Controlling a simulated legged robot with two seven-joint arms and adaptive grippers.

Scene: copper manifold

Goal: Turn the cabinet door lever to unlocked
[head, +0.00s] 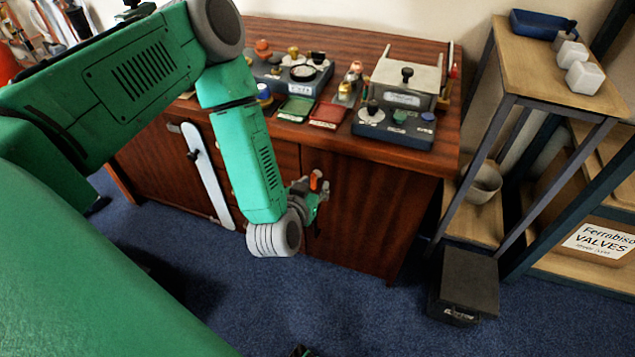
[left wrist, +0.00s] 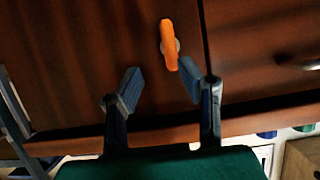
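The orange door lever (head: 316,181) is on the brown cabinet door (head: 365,210). In the left wrist view the orange lever (left wrist: 168,45) stands nearly upright, close to the door's edge seam. My left gripper (head: 312,193) is at the door beside the lever and partly covers its surroundings in the head view. In the left wrist view my left gripper (left wrist: 160,82) has its fingers apart with nothing between them. The lever lies just beyond the fingertips, nearer the right finger; contact cannot be told.
The cabinet top (head: 280,38) carries several fittings, trays and devices. A long pale handle (head: 205,175) is on the cabinet front to the left. A shelf unit (head: 500,120) and a black box (head: 466,285) stand to the right. Blue carpet (head: 340,310) is clear in front.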

